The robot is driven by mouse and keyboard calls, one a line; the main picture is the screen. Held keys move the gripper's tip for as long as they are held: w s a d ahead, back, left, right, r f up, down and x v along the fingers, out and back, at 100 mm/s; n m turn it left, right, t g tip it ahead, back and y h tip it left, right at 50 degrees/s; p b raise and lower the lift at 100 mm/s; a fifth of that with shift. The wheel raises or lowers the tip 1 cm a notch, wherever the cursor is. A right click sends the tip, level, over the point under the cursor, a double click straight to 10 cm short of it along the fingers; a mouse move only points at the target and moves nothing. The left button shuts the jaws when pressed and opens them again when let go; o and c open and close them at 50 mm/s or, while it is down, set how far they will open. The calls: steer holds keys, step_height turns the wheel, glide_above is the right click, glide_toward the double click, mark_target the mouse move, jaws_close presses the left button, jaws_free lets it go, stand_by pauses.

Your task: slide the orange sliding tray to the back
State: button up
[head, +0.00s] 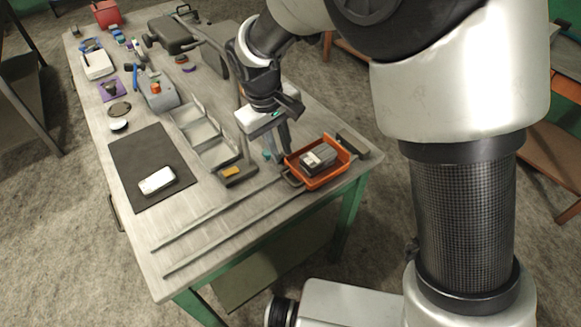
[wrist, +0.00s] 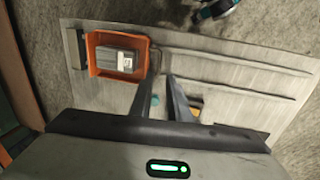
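The orange sliding tray (head: 318,166) sits at the right end of the table, at one end of two thin parallel rails (head: 222,216). A grey box-like item (head: 318,157) lies in it. A dark handle (head: 291,179) shows on the tray's left side. In the wrist view the tray (wrist: 93,60) is beyond my gripper, up and to the left. My gripper (head: 275,155) is above the table just left of the tray. In the wrist view its two fingers (wrist: 162,85) stand apart with a gap between them and nothing held there.
A dark block (head: 353,146) is at the tray's right. Left of my gripper are a grey compartment tray (head: 206,137) and a small block with a yellow top (head: 233,172). A dark mat (head: 150,166) bears a white object (head: 157,181). The rails' left stretch is clear.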

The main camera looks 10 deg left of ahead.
mark_target(290, 181)
steer(key=f, duration=0.4)
steer(key=w+d+f, duration=0.1)
steer(key=f, duration=0.7)
steer(key=shift+w+d, duration=0.25)
steer(key=shift+w, duration=0.1)
jaws_close()
stand_by(0.7)
